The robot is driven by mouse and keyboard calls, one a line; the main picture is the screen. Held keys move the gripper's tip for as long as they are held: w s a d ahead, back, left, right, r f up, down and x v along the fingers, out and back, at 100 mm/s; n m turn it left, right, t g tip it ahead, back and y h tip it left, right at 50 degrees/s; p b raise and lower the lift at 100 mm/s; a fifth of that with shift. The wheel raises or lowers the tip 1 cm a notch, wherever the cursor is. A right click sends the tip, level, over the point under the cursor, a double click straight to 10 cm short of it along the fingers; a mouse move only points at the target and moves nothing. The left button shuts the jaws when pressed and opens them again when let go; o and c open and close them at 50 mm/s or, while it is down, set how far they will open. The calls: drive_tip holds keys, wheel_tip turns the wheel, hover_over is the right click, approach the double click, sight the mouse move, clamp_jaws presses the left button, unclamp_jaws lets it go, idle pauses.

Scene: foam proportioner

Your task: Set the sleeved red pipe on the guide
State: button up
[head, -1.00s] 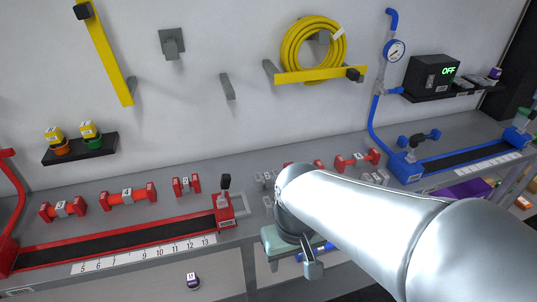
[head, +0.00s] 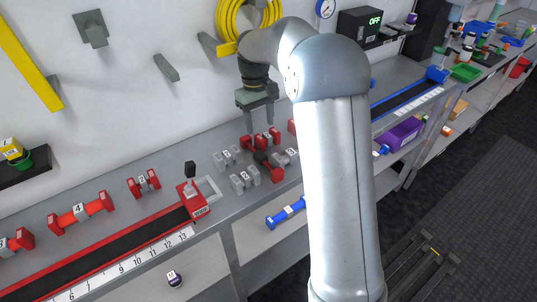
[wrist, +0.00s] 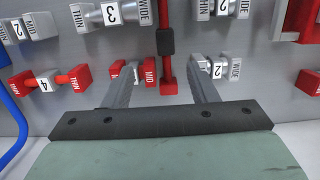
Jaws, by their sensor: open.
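The sleeved red pipe lies on the grey bench among other fittings; its dark sleeve (head: 261,158) sits mid-pipe between red ends. In the wrist view the pipe (wrist: 167,80) runs upright in the picture, with the black sleeve around it. My gripper (head: 259,121) is open, pointing down above the fittings, its fingertips apart from the pipe in the head view. In the wrist view my gripper (wrist: 165,66) has one finger on each side of the pipe. A red guide (head: 110,252) with a black strip and number scale is at left; a blue guide (head: 405,95) is at right.
Grey fittings (head: 244,178) and red-ended pipes (head: 147,183) lie close around the pipe. A blue pipe (head: 286,212) lies on the shelf below. The wall with its hooks (head: 167,68) rises behind.

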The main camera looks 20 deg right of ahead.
hover_over(260, 154)
drive_tip(key=f, duration=0.6)
drive_tip(key=shift+w+d+p, duration=0.35)
drive_tip(key=f, duration=0.3)
drive_tip(key=f+p, duration=0.1)
drive_tip(key=f, duration=0.1)
drive_tip(key=shift+s+a+f, duration=0.3)
drive_tip(key=shift+f, duration=0.05)
drive_tip(key=shift+c, duration=0.3)
drive_tip(key=c, duration=1)
clamp_jaws()
drive_tip(key=shift+r, duration=0.1)
